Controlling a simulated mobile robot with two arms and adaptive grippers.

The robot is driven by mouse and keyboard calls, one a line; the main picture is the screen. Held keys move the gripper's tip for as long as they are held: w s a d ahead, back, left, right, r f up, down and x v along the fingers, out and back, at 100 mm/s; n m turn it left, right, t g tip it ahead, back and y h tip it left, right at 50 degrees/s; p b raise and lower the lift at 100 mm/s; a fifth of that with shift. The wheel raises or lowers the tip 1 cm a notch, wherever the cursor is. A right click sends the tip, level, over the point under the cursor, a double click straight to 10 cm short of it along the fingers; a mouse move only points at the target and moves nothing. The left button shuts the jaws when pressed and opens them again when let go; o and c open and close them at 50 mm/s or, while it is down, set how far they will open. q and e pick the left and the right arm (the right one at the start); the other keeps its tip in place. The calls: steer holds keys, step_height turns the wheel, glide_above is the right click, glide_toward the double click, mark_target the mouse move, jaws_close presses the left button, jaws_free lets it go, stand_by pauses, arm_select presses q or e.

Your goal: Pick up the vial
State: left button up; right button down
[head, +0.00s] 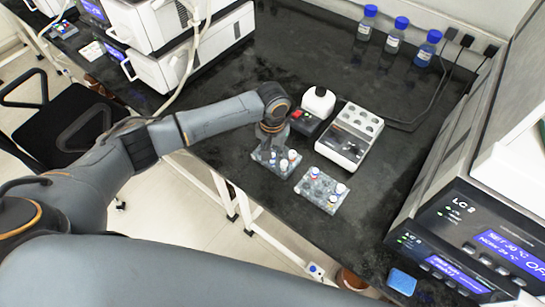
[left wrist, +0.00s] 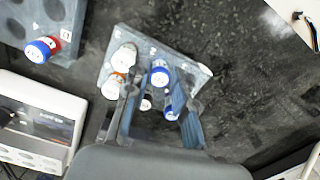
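My left gripper (head: 269,143) points down over the left vial rack (head: 262,158) on the black bench. In the left wrist view its two dark fingers (left wrist: 157,118) are spread apart, with no vial clearly gripped. The rack (left wrist: 188,65) there holds a blue-capped vial (left wrist: 159,76) just beyond and between the fingertips. Another blue cap (left wrist: 171,110) lies by the right finger. White-capped vials (left wrist: 125,57) stand at the left, one with an orange ring (left wrist: 111,88). The fingers partly hide the lower vials. Which vial is meant cannot be told. My right gripper is not in view.
A second rack (head: 318,196) with a few vials stands to the right. Blue-capped bottles (head: 394,40) stand at the back. LC units (head: 470,235) border the right.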

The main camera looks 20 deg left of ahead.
arm_select(q)
steer(key=c, duration=0.5)
steer(key=shift+r, duration=0.55)
steer(key=s+a+r+b, duration=0.1)
steer(key=s+a+r, duration=0.1)
steer(key=s+r, duration=0.4)
steer(key=s+a+r, duration=0.2)
steer(key=s+r, duration=0.4)
steer(key=s, duration=0.1)
steer(key=shift+a+b, duration=0.35)
steer(key=shift+a, duration=0.05)
